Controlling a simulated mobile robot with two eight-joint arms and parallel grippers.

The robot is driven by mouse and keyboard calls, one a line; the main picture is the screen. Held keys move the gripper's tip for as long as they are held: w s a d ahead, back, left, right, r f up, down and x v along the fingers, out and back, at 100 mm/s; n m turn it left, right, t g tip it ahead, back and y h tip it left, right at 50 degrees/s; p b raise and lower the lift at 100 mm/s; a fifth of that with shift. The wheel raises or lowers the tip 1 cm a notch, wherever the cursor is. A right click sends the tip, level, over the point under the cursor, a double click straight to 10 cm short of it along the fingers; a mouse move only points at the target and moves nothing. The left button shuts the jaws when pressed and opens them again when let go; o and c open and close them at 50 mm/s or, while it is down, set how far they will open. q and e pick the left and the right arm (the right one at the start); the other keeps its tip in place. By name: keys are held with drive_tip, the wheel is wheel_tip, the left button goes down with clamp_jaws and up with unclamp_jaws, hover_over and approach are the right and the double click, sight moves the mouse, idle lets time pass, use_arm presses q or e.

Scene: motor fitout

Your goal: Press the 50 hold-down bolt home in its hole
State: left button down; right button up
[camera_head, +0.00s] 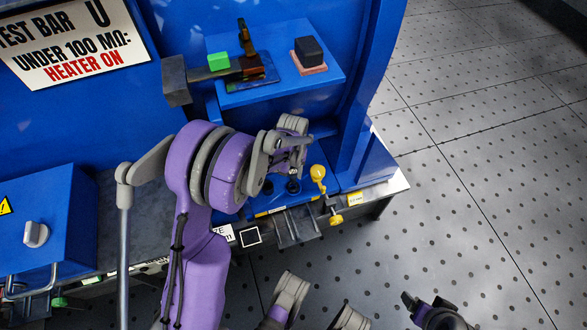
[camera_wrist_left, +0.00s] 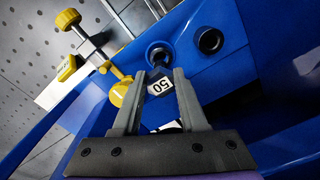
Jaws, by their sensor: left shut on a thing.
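The 50 hold-down bolt (camera_wrist_left: 161,87) has a dark head with a white label reading 50. My left gripper (camera_wrist_left: 160,74) is shut on it, one finger on each side. The bolt is in line with a dark-ringed hole (camera_wrist_left: 158,50) in the blue base; how deep it sits is hidden by its head. A second dark-ringed hole (camera_wrist_left: 210,40) beside it looks empty. In the head view my left gripper (camera_head: 297,168) is low over the blue base, partly hidden by its wrist. My right gripper (camera_head: 415,303) is at the bottom, cut off and apart from the base.
A yellow-knobbed clamp (camera_head: 318,173) stands just right of the left gripper and is close to a finger in the wrist view (camera_wrist_left: 120,94). A blue shelf (camera_head: 280,90) behind carries a green block (camera_head: 218,61) and a black block (camera_head: 308,51). Floor at right is clear.

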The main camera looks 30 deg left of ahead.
sight(293, 182)
use_arm(q)
drive_tip(key=shift+f+b, duration=0.7)
drive_tip(key=shift+f, duration=0.5)
drive_tip(key=shift+f, duration=0.1)
idle(0.9)
drive_tip(key=shift+f+b, duration=0.35)
drive_tip(key=shift+b, duration=0.1)
drive_tip(key=shift+f+b, duration=0.5)
drive_tip(key=shift+f, duration=0.1)
drive_tip(key=shift+f+b, duration=0.5)
drive_tip(key=shift+f, duration=0.55)
drive_tip(key=shift+f, duration=0.9)
drive_tip(key=shift+c, duration=1.8)
unclamp_jaws()
wheel_tip(293, 182, up, 11)
drive_tip(key=p, duration=0.3)
drive_tip(key=shift+f, duration=0.1)
